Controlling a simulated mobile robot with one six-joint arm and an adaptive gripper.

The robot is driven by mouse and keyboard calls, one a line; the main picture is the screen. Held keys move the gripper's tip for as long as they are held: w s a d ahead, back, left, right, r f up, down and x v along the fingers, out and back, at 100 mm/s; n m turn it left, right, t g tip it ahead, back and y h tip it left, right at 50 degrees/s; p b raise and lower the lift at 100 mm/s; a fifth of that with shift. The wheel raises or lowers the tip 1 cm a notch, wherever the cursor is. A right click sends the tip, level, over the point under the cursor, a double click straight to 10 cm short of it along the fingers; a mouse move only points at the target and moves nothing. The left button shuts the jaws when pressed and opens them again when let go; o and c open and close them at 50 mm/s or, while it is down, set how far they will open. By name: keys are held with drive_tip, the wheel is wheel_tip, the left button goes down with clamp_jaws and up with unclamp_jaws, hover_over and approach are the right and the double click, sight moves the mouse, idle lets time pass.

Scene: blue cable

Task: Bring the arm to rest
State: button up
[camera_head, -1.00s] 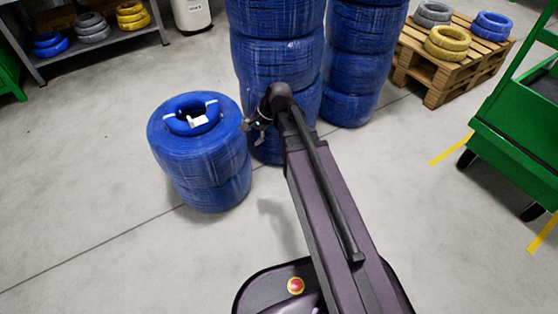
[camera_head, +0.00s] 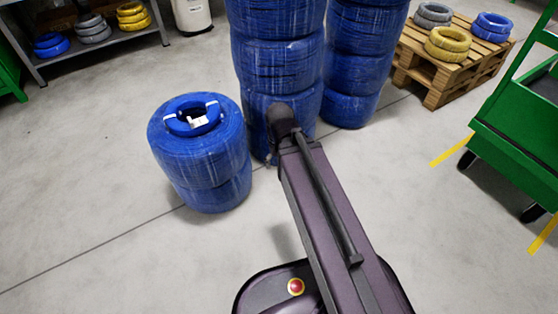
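My arm (camera_head: 325,205) reaches forward from my base, its dark rounded end joint in front of the tall middle stack of blue cable coils (camera_head: 278,62). My gripper (camera_head: 270,158) is almost wholly hidden behind that joint; only a small dark part shows at its lower left. Its fingers cannot be made out. A small blue cable coil (camera_head: 181,122) with white ties and a white label lies on top of the short stack of large wrapped blue coils (camera_head: 205,165), left of my arm. My arm is apart from that short stack in the picture.
A second tall blue stack (camera_head: 360,60) stands behind right. A wooden pallet (camera_head: 436,92) bears grey, yellow and blue coils. A green cart (camera_head: 515,150) is at right. A shelf (camera_head: 95,52) with coils is at upper left. The floor at lower left is clear.

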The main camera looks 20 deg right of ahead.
wheel_tip(320, 180, up, 51)
drive_tip(key=p, duration=5.1)
drive_tip(key=shift+r, duration=0.2)
